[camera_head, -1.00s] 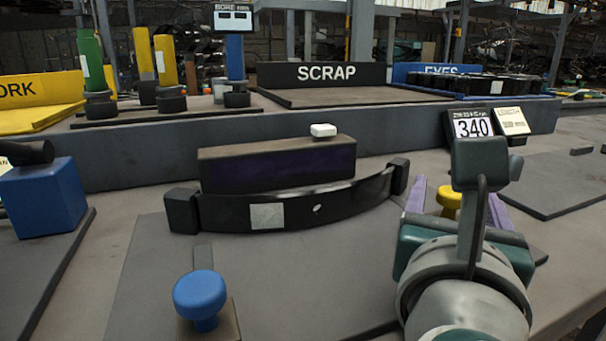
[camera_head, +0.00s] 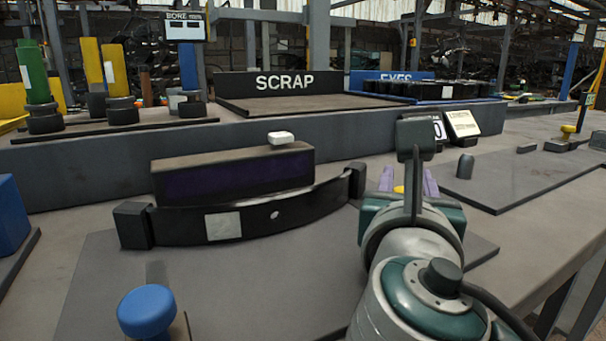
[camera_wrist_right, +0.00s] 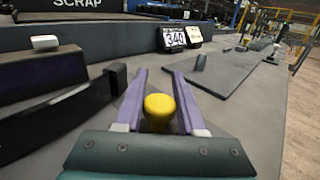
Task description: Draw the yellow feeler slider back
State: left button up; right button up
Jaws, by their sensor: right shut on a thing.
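The yellow feeler slider's round knob (camera_wrist_right: 160,107) sits between the two purple fingers of my right gripper (camera_wrist_right: 159,84) in the right wrist view. The gripper is shut on it, low over the bench. In the head view only a sliver of the yellow knob (camera_head: 399,189) shows, between the purple fingers (camera_head: 408,183) and behind my wrist. The rest of the slider is hidden. A dark curved leaf spring (camera_head: 240,218) stands left of the gripper, its right end block close by. My left gripper is not in view.
A blue knob (camera_head: 147,310) stands at the front left. A display reading 340 (camera_wrist_right: 174,38) stands behind the gripper, mostly covered in the head view. A flat grey plate (camera_head: 510,178) with a small dark post (camera_head: 465,166) lies to the right. A SCRAP tray (camera_head: 290,103) is at the back.

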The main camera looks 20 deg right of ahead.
grip_shut()
dwell(0.8)
